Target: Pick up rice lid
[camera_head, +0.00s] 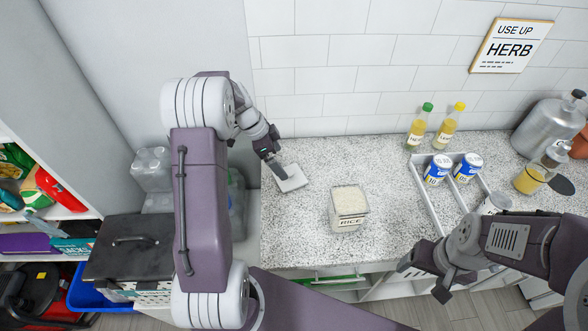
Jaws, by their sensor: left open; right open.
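The rice lid (291,180) is a flat, light grey square piece lying on the speckled counter near the wall. The rice container (348,221) is a clear square tub labelled RICE, uncovered and filled with white grains, to the right of the lid and nearer to me. My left gripper (277,173) is open and points down at the lid's left part; its fingers overlap the lid in the picture, and I cannot tell whether they touch it. My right gripper (422,280) is open and empty in front of the counter's front edge.
A grey divided tray (446,197) with blue-labelled cans (437,169) stands right of the rice. Two bottles (418,128) stand behind it, and a metal canister (548,124) is at the far right. Clear bottles (151,168) stand at left. Counter between lid and tray is mostly free.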

